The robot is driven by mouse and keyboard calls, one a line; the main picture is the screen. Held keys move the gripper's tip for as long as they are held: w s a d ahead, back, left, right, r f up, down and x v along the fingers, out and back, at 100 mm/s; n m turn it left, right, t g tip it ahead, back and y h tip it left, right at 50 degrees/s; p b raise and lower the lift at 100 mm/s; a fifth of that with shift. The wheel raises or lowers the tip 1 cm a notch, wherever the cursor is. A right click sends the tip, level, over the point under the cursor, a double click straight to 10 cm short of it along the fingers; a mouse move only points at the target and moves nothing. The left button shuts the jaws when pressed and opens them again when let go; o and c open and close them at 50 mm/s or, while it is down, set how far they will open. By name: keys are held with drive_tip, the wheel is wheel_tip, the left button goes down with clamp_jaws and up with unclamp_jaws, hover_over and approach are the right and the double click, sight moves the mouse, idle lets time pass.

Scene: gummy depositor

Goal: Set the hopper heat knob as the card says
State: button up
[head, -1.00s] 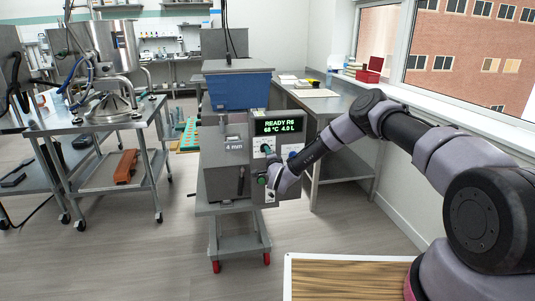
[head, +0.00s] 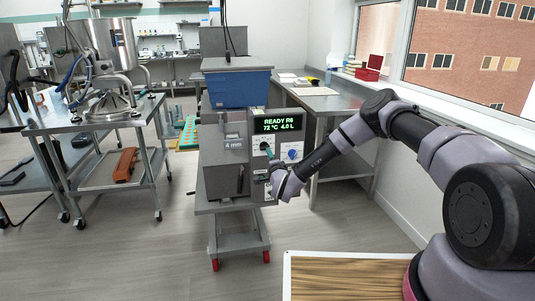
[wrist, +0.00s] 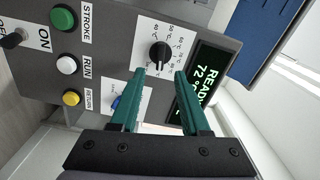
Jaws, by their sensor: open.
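The hopper heat knob (wrist: 160,53) is black and sits on a white dial plate with temperature marks on the depositor's panel. My gripper (wrist: 160,75) is open, with its teal fingertips just short of the knob and spread to either side of it. They look apart from it. The display (head: 283,123) reads READY R6, 72 °C, 4.0 L; it also shows in part in the wrist view (wrist: 203,82). In the head view my gripper (head: 268,156) is in front of the panel and largely hides the knob. I cannot make out the card.
A blue knob (wrist: 116,102) is partly behind one finger. Green STROKE (wrist: 63,18), white RUN (wrist: 66,65) and yellow RETURN (wrist: 71,98) buttons are beside the dial. A blue hopper (head: 239,89) tops the depositor. A steel table (head: 345,104) stands at right.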

drive_tip(key=shift+v, duration=2.3)
